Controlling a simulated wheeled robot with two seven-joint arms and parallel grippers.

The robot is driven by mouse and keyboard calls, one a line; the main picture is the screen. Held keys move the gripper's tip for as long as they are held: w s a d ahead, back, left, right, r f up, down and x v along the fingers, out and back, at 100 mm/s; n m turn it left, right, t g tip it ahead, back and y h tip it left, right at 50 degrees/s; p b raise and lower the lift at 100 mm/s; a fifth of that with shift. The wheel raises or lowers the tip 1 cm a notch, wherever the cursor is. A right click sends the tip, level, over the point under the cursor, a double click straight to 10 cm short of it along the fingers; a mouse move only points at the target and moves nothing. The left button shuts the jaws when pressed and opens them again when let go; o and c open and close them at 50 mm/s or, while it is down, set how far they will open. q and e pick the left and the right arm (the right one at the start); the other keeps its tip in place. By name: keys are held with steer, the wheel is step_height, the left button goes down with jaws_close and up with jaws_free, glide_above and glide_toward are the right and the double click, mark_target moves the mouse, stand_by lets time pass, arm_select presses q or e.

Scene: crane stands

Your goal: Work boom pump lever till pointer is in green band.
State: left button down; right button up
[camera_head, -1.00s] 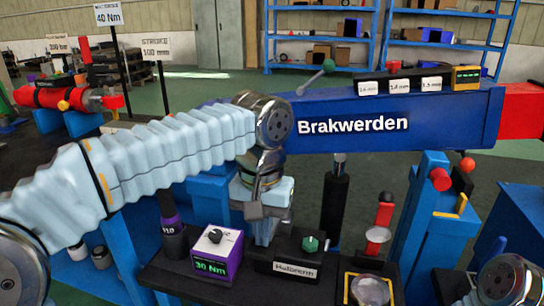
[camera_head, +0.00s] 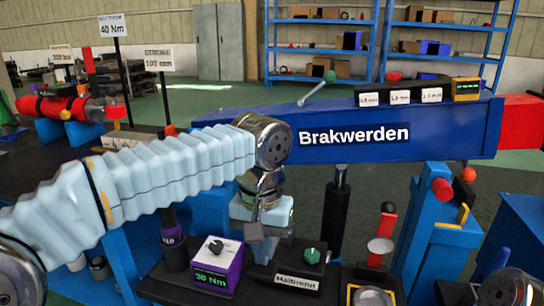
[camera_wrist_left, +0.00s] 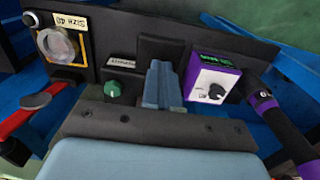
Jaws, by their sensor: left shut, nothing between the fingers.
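A grey lever with a green ball (camera_head: 317,88) rises at a slant from the top of the blue boom marked Brakwerden (camera_head: 450,128) in the head view. A red upright handle with a black knob (camera_head: 383,232) stands lower right, by a grey disc. I cannot tell for certain which is the pump lever. No pointer or green band is readable. My left gripper (camera_head: 257,238) is shut and empty over the black panel, left of and below the boom lever, touching neither lever. Its fingers (camera_wrist_left: 163,85) show between the green knob and the purple box. My right gripper is out of view.
On the black panel are a green knob (camera_head: 311,256) and a purple-sided box reading 30 Nm (camera_head: 212,278). Blue posts (camera_head: 418,235) stand right. Blue shelves (camera_head: 350,22) are far behind.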

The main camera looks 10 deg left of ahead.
arm_select(q)
steer(key=r+p, duration=0.2)
steer(key=r, duration=0.1)
steer(key=r+p, duration=0.1)
steer(key=p, duration=0.1)
steer(key=shift+w+d+r, duration=0.2)
steer(key=shift+d+r, duration=0.05)
steer(key=shift+r, duration=1.3)
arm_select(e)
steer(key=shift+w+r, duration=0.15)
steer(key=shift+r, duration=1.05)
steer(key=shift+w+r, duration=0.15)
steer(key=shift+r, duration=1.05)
arm_select(q)
steer(key=shift+r, duration=0.25)
